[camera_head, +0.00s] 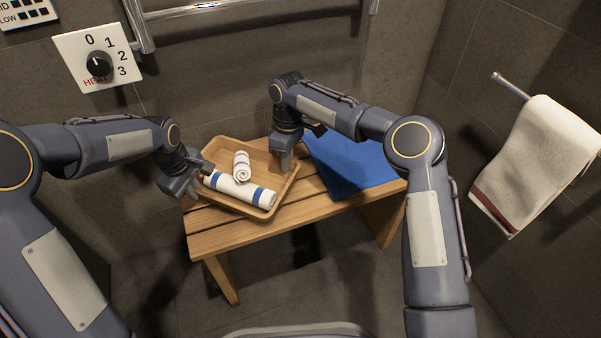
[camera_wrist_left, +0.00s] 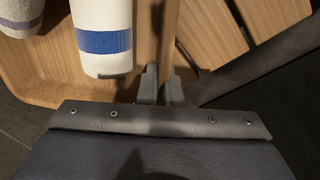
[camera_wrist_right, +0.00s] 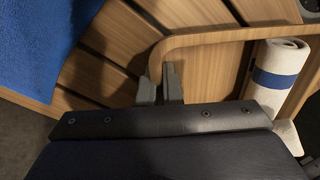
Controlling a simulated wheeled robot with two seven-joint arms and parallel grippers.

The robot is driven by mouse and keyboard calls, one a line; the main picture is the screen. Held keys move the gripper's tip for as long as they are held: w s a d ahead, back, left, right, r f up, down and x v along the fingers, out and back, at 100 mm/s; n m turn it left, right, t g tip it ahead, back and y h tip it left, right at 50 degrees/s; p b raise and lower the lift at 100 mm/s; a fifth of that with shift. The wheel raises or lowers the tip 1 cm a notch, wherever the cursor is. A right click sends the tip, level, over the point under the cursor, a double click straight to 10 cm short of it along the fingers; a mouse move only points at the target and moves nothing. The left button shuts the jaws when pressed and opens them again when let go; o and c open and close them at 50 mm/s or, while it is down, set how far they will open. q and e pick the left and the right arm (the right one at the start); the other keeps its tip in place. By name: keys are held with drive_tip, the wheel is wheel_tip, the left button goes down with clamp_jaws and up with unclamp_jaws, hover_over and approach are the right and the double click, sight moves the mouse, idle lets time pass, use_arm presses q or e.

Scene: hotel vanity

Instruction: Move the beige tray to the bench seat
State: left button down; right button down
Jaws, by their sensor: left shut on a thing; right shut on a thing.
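The beige wooden tray (camera_head: 269,207) holds rolled white towels with blue stripes (camera_head: 240,190). It is on or just above the left part of the slatted wooden bench seat (camera_head: 230,237); I cannot tell whether it touches. My left gripper (camera_head: 196,188) is shut on the tray's left rim. In the left wrist view its fingers (camera_wrist_left: 162,88) pinch the rim, beside a towel roll (camera_wrist_left: 103,40). My right gripper (camera_head: 287,165) is shut on the tray's opposite rim. Its fingers (camera_wrist_right: 159,88) grip the tray wall (camera_wrist_right: 200,38) in the right wrist view.
A blue towel (camera_head: 350,163) lies on the right part of the bench, close to the tray. A white towel (camera_head: 540,160) hangs from a bar on the right wall. A metal rail (camera_head: 240,8) and a heater dial (camera_head: 98,64) are on the back wall.

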use_arm(q)
drive_tip(key=shift+f+b, duration=0.35)
drive_tip(key=shift+f, duration=0.25)
use_arm(e)
drive_tip(key=shift+f, duration=0.6)
use_arm(q)
drive_tip(key=c, duration=1.9)
unclamp_jaws()
drive_tip(key=shift+r, duration=0.15)
drive_tip(key=shift+c, duration=0.2)
use_arm(e)
drive_tip(key=c, duration=1.9)
unclamp_jaws()
drive_tip(key=shift+r, duration=0.15)
drive_tip(key=shift+c, duration=0.2)
use_arm(q)
drive_tip(key=o, duration=0.3)
use_arm(e)
drive_tip(key=o, duration=0.3)
use_arm(q)
drive_tip(key=shift+o, duration=0.2)
drive_tip(key=shift+r, duration=0.1)
use_arm(e)
drive_tip(key=shift+o, duration=0.2)
